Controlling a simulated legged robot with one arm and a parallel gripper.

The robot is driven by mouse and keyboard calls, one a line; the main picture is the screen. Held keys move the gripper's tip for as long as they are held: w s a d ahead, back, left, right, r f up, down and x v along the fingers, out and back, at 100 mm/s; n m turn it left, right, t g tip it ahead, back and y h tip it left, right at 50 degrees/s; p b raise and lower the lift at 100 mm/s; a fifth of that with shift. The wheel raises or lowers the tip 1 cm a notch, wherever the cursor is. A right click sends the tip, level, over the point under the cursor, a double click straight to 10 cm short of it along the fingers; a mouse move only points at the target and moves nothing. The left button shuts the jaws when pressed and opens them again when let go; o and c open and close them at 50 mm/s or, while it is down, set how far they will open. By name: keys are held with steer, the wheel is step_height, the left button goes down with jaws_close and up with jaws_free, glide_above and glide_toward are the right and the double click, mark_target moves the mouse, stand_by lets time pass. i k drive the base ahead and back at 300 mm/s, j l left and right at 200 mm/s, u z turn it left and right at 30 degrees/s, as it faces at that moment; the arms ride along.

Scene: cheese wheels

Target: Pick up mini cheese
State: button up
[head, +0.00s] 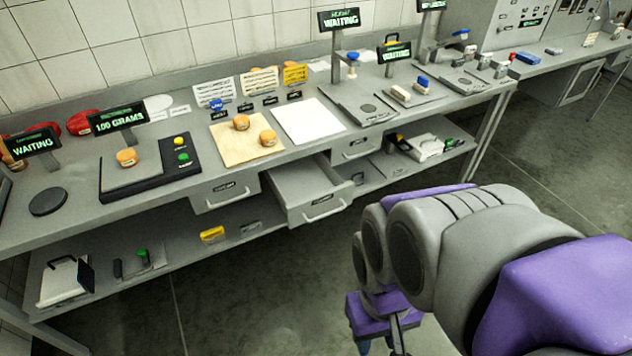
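Small round orange-tan mini cheeses lie on the long grey counter. One mini cheese (127,157) sits on a black-framed scale (150,181) whose sign reads 100 GRAMS. Two more, a rear one (241,122) and a front one (268,138), lie apart on a light wooden board (232,152). My grey and purple arm fills the lower right. My gripper (383,342) hangs at the bottom edge, mostly cut off and hidden by the arm, away from the counter and the cheeses. Its fingers cannot be made out.
A drawer (309,190) stands pulled out below the board. A white board (308,121) lies right of the wooden one. WAITING signs (36,143) mark other stations. A lower shelf (150,258) holds tools. Open floor (265,290) lies between arm and counter.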

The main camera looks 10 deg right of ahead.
mark_target(128, 157)
steer(key=i+j, duration=0.15)
steer(key=j, duration=0.2)
steer(key=i+j, duration=0.15)
steer(key=j, duration=0.25)
steer(key=i+j, duration=0.15)
steer(key=j, duration=0.2)
steer(key=i+j, duration=0.15)
steer(key=j, duration=0.25)
steer(key=i+j, duration=0.1)
steer(key=j, duration=0.25)
steer(key=i+j, duration=0.15)
steer(key=j, duration=0.2)
steer(key=i+j+z, duration=0.1)
steer(key=j, duration=0.3)
steer(key=i+j, duration=0.2)
steer(key=j, duration=0.15)
